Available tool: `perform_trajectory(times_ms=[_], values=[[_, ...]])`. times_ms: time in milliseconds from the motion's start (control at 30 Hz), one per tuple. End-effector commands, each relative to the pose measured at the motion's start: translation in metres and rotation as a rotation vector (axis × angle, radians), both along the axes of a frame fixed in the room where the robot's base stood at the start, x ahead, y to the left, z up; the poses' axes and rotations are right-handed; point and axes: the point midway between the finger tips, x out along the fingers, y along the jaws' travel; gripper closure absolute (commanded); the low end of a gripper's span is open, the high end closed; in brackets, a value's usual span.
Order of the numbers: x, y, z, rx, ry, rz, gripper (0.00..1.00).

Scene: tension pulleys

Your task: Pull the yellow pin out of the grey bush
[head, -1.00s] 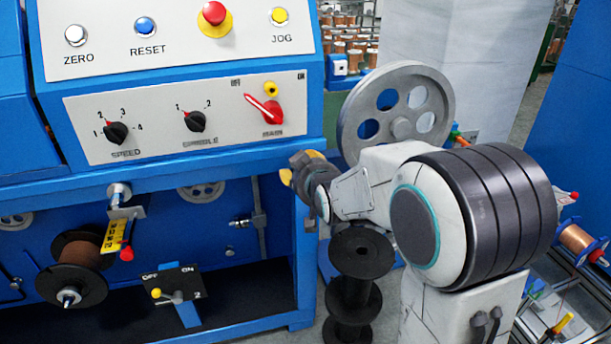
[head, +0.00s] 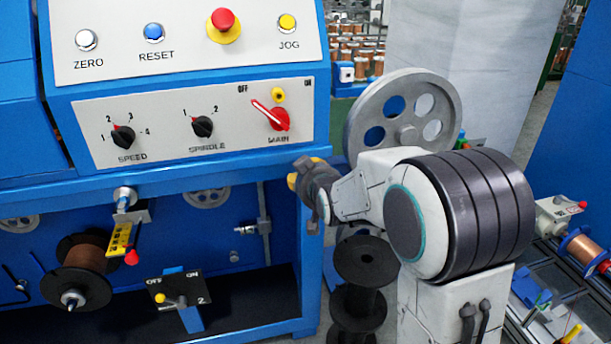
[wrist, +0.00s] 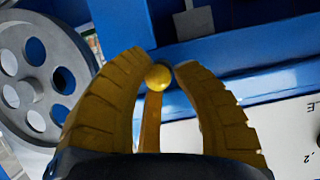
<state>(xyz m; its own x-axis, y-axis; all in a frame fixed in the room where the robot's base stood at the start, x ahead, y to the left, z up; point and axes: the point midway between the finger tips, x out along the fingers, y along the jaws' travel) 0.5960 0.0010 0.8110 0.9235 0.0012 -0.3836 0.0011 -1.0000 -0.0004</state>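My gripper (wrist: 161,70) has yellow ribbed fingers. A light grey part, possibly the grey bush (wrist: 194,23), shows beyond the fingertips to the upper right. I cannot tell whether the pin sits in it. In the head view my gripper (head: 298,182) is by the machine's right front corner, and the pin cannot be made out there.
The blue machine (head: 130,188) has a control panel with knobs and a red main switch (head: 279,119). A large grey pulley (head: 400,140) stands behind my arm, and a black spool stack (head: 366,262) stands below. An OFF/ON lever plate (head: 176,284) is lower left.

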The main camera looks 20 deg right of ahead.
Motion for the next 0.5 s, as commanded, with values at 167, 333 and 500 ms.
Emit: perform_trajectory(times_ms=[167,333,500], values=[[0.0002,0.0003,0.001,0.0,-0.003,0.0,0.93],[0.0005,0.0006,0.0021,0.0,-0.005,0.001,1.0],[0.0004,0.0009,0.0032,0.0,-0.009,0.002,1.0]])
